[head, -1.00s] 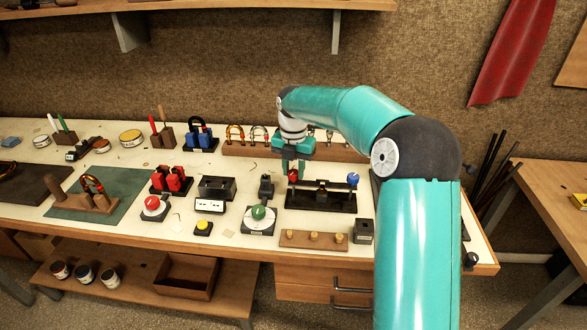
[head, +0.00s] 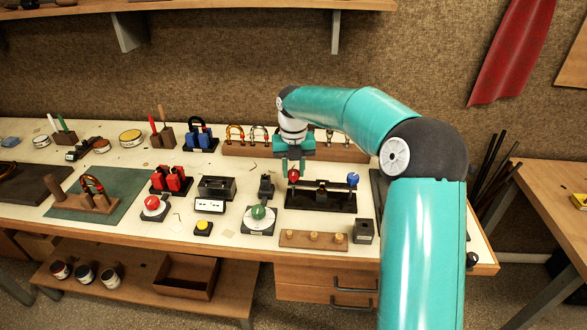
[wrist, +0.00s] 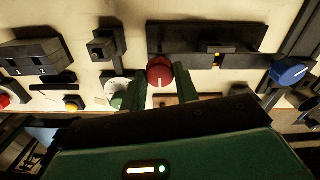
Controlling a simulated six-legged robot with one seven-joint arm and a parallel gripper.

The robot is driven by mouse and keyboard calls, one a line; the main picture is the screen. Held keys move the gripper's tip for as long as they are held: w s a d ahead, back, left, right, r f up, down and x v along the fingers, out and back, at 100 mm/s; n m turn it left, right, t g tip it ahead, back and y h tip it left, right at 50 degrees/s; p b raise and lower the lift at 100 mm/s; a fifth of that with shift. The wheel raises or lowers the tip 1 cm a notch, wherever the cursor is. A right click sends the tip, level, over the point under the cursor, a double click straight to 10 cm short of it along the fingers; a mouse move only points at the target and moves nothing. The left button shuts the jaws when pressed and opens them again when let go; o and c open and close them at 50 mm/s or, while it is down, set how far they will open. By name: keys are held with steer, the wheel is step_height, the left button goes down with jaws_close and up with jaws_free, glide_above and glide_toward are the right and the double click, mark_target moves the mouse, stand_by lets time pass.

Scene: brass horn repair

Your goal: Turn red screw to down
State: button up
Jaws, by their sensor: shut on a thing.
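The red screw (head: 294,175) is a round red knob at the left end of the black fixture (head: 320,200). In the wrist view the red screw (wrist: 160,71) shows between my fingers, with a pale line on its face running roughly up and down in the picture. My gripper (head: 293,168) comes down from above at the fixture's left end. In the wrist view my gripper (wrist: 161,84) has one finger on each side of the red screw and is shut on it. A blue knob (head: 353,179) sits at the fixture's right end.
A green round dial (head: 258,212) and a small black block (head: 266,186) stand left of the fixture. A wooden strip with pegs (head: 313,240) lies in front. A wooden rack of rings (head: 240,149) stands behind. The shelf (head: 200,5) is above.

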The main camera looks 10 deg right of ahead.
mark_target(293, 172)
steer(key=o, duration=1)
steer(key=shift+c, duration=0.2)
steer(key=shift+r, duration=0.1)
step_height(293, 172, up, 14)
